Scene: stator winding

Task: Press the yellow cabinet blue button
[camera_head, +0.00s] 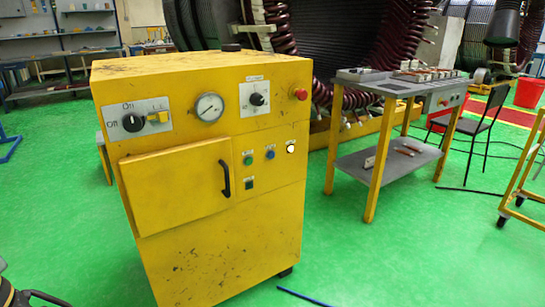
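The yellow cabinet (225,262) stands upright on the green floor, left of centre, with its front turned toward me. The small round blue button (270,155) sits on its front panel, between a green button (248,160) on the left and a white lit one (290,149) on the right. A red knob (300,94) is higher at the right. A black rotary knob (257,99), a pressure gauge (209,107) and an On/Off switch (133,122) line the upper front. A dark square switch (249,183) is below the green button.
A door with a black handle (225,178) is left of the buttons. A grey-topped table (390,82) with yellow legs, a black chair (480,122) and a yellow wheeled frame (522,180) stand at right. Green floor is open before the cabinet; a blue cable (303,297) lies there.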

